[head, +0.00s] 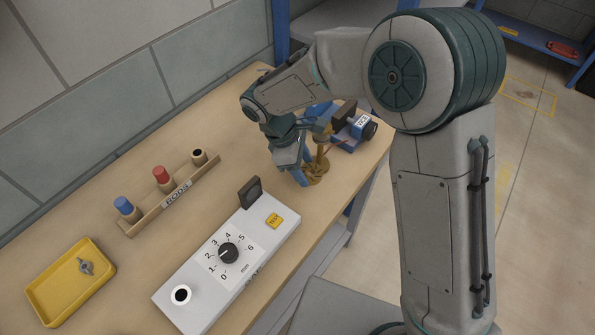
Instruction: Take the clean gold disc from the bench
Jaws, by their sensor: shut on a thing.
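My gripper (301,172) reaches down over the far right part of the wooden bench (130,205), with its blue-grey fingers pointing at the bench. It is shut on a gold disc (317,174), low at the fingertips. The fingers hide part of the disc, and I cannot tell whether it touches the bench or how clean its face is. A brass-coloured upright piece (323,146) stands just right of the fingers. It partly overlaps the disc in the picture.
A blue vise-like device (350,128) is close behind the gripper. In front is a white gauge box (228,265) with a dial and a dark upright plate (250,193). A rod rack (170,195) and yellow tray (70,283) are left. The bench's right edge is near.

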